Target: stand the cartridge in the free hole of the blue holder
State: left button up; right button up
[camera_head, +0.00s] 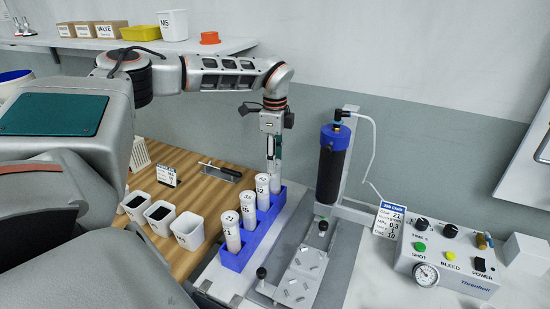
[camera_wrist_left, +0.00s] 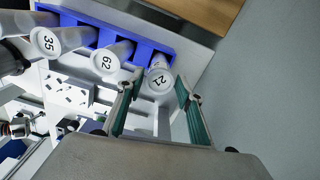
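The blue holder (camera_head: 238,258) stands on a light plate with white cartridges upright in a row. My left gripper (camera_head: 274,158) is above that far end, pointing down. My right gripper is not in view.
A black dispenser with a blue cap (camera_head: 333,160) stands right of the holder. A metal fixture (camera_head: 303,285) lies in front of it. White cups (camera_head: 188,230) stand left of the holder. A control box (camera_head: 445,268) is at the right.

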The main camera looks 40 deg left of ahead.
pick_arm(q)
jog(key=shift+r, duration=0.1)
notch_tip(320, 180, up, 12)
dwell(0.8)
dwell(0.6)
